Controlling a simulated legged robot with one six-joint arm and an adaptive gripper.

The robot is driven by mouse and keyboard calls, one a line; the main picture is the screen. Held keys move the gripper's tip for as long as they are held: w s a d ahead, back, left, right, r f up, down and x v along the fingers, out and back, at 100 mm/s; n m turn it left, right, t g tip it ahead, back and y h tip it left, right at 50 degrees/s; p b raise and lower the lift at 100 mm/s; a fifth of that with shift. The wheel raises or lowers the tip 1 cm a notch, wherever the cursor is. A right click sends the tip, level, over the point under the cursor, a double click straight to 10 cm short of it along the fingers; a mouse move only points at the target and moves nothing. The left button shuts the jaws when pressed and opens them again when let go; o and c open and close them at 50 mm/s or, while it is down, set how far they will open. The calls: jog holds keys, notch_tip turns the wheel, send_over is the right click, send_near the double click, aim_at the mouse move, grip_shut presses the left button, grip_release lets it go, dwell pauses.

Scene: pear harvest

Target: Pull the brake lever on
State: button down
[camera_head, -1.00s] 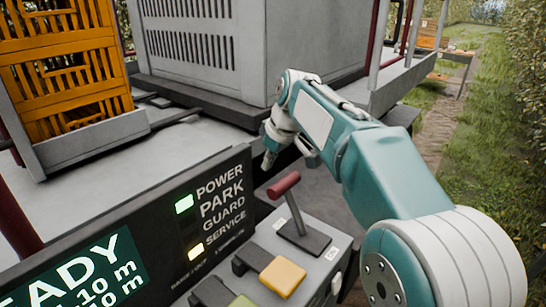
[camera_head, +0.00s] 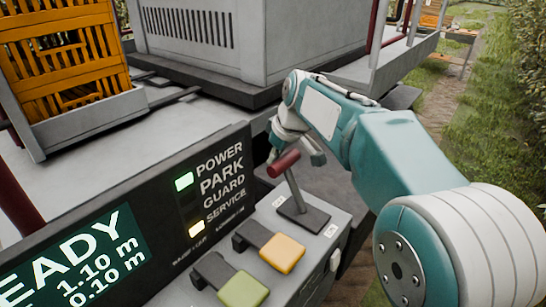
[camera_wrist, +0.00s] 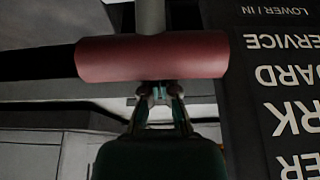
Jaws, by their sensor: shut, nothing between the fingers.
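The brake lever has a red cylindrical handle (camera_head: 284,163) on a thin grey stem, rising from a dark base plate (camera_head: 303,217) on the control box. The lever leans toward the upper left of the head view. My gripper (camera_head: 276,153) is just behind the handle in the head view, and its fingertips are partly hidden there. In the wrist view, the red handle (camera_wrist: 155,57) lies across the picture, and my shut fingers (camera_wrist: 160,92) are at its lower edge with nothing between them. I cannot tell whether they touch the handle.
Yellow (camera_head: 282,253) and green (camera_head: 243,289) paddles sit beside the lever. An orange crate (camera_head: 70,55) and a grey housing (camera_head: 205,30) are behind. Grass lies at right.

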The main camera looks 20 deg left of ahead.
aim_at(283, 158)
jog(key=shift+r, duration=0.1)
jog(key=shift+s+d+r+t+y, duration=0.2)
jog(key=shift+d+y, duration=0.1)
jog(key=shift+d, duration=0.1)
jog(key=shift+s+d+r+t+y, duration=0.1)
jog(key=shift+d+r+t+y, duration=0.15)
jog(key=shift+d, duration=0.2)
jog(key=shift+s+d+r+t+y, duration=0.1)
jog(key=shift+s+d+r+y, duration=0.05)
jog(key=shift+d+y, duration=0.25)
jog(key=d+y, duration=0.1)
jog(key=s+d+t+y, duration=0.1)
jog(key=d, duration=0.1)
jog(key=s+d+r+y, duration=0.1)
jog(key=d, duration=0.1)
jog(key=shift+r+y, duration=0.1)
jog(key=shift+y, duration=0.25)
jog(key=s+d+f, duration=0.1)
jog(key=s+d, duration=0.1)
jog(key=d, duration=0.4)
jog(key=shift+s+f, duration=0.15)
jog(key=shift+s, duration=0.25)
